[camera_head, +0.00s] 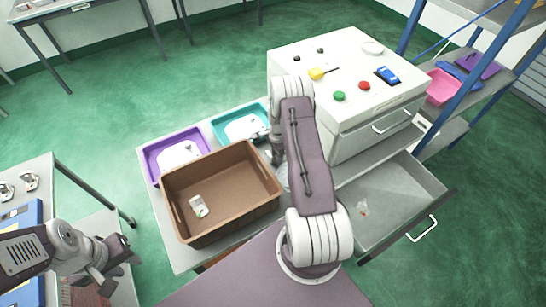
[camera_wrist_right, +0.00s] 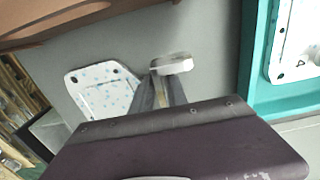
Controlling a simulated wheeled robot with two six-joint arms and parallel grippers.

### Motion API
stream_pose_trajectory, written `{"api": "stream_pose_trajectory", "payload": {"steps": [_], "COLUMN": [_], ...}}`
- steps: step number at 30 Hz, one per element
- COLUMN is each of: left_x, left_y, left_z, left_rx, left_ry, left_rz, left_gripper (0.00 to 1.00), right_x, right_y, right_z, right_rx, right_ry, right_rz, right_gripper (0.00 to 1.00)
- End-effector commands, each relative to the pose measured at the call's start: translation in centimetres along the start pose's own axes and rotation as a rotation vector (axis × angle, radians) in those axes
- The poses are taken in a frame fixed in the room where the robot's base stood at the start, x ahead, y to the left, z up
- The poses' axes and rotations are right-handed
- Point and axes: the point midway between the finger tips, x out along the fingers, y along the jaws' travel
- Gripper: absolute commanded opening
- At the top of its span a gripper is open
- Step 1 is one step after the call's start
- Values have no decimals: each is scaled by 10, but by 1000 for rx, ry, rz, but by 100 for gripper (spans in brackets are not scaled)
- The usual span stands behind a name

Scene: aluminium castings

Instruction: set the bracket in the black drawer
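A small pale metal bracket (camera_wrist_right: 172,65) shows at the fingertips of my right gripper (camera_wrist_right: 160,92) in the right wrist view. The fingers are closed on its narrow part, and its flat end sticks out beyond them. In the head view my right gripper (camera_head: 266,138) is above the table between the brown crate and the teal tray, partly hidden by my arm. An open lower drawer (camera_head: 385,215) with a grey inside, dark edge and white handle is to the right. My left gripper (camera_head: 112,268) is at lower left, empty, fingers apart.
The brown crate (camera_head: 222,165) holds a pale casting (camera_head: 199,206). A purple tray (camera_head: 150,155) and teal tray (camera_head: 220,127) hold white parts. A speckled plate (camera_wrist_right: 105,92) lies below my right gripper.

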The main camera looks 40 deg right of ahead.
Motion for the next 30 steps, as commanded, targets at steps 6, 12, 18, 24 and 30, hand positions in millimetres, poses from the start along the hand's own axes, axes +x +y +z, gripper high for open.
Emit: {"api": "stream_pose_trajectory", "payload": {"steps": [6,12,18,24,30], "left_x": [0,0,3,12,19], "left_y": [0,0,0,0,0], "left_z": [0,0,0,1,2], "left_rx": [0,0,0,0,0], "left_ry": [0,0,0,0,0], "left_rz": [0,0,0,0,0], "left_gripper": [32,32,32,32,32], "right_x": [0,-1,-9,-43,-68], "right_y": [0,0,-1,-2,38], "right_z": [0,0,-1,-1,-30], "right_rx": [0,0,0,0,6], "right_ry": [0,0,1,2,1], "right_rz": [0,-1,-4,-6,-2], "right_gripper": [0,0,0,0,0]}}
